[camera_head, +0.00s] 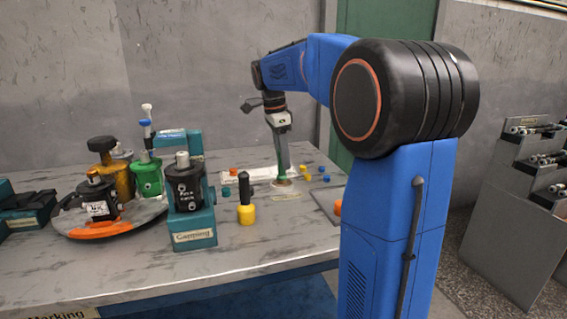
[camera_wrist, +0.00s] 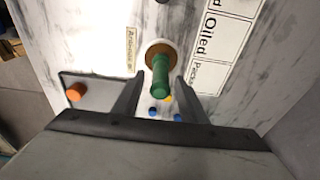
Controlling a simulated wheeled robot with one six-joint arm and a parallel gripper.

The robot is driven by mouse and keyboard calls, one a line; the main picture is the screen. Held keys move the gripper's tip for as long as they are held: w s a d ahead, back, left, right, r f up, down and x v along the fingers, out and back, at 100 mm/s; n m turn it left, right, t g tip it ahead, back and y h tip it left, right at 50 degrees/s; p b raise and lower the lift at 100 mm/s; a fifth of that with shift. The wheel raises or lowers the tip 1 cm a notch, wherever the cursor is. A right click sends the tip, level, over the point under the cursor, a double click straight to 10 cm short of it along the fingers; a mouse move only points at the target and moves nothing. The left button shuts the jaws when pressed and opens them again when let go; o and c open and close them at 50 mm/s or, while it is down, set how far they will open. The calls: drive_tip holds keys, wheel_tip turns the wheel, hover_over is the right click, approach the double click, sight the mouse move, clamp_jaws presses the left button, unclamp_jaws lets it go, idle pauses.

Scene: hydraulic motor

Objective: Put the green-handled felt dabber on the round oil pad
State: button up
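The green-handled felt dabber (camera_wrist: 160,70) stands with its lower end on the round oil pad (camera_wrist: 149,49), which shows a brown face and a pale rim in the wrist view. In the head view the green handle (camera_head: 282,170) shows just below my gripper (camera_head: 281,160), above the pad (camera_head: 283,183). In the wrist view the fingers of my gripper (camera_wrist: 159,85) are spread to either side of the handle, with a visible gap on each side. The gripper is open and holds nothing. The felt tip is hidden under the handle.
A labelled white board (camera_wrist: 222,45) lies beside the pad. A yellow-based black-handled tool (camera_head: 246,212) stands to the left in the head view. Small blue and yellow pieces (camera_head: 306,170) lie right of the pad. A round tray (camera_head: 125,222) with canisters stands at far left.

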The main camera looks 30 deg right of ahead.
drive_tip(key=r, duration=0.3)
drive_tip(key=a+r, duration=0.1)
drive_tip(key=r, duration=0.6)
drive_tip(key=shift+w+a, duration=0.2)
drive_tip(key=shift+a, duration=0.05)
drive_tip(key=shift+f, duration=0.1)
